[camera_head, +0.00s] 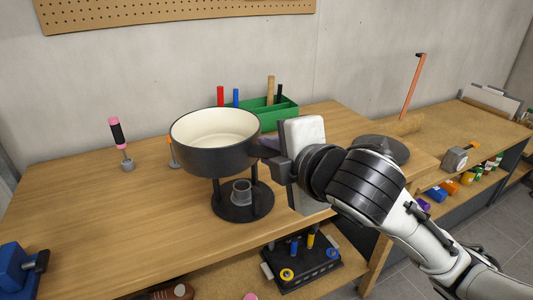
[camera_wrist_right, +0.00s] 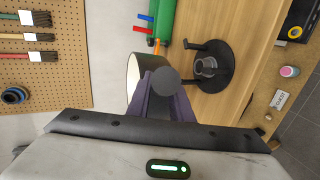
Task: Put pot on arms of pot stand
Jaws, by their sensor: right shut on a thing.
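The pot (camera_head: 215,155), black outside and cream inside, is upright above the pot stand. My right gripper (camera_head: 277,160) is shut on its handle at the pot's right side; the gripper also shows in the wrist view (camera_wrist_right: 168,95). The pot stand (camera_head: 243,210) has a round black base, upright arms and a grey cup in the middle. The pot hides the arm tops in the head view. In the wrist view, the stand (camera_wrist_right: 213,78) shows one arm end apart from the pot (camera_wrist_right: 133,78). Contact at the other arms cannot be told. My left gripper is not in view.
A green box (camera_head: 278,113) with tools stands behind the pot. A pink-and-black handled tool (camera_head: 118,135) stands at the left, and a blue vise (camera_head: 15,270) at the front left. A dark round plate (camera_head: 382,149) lies right. The left tabletop is mostly clear.

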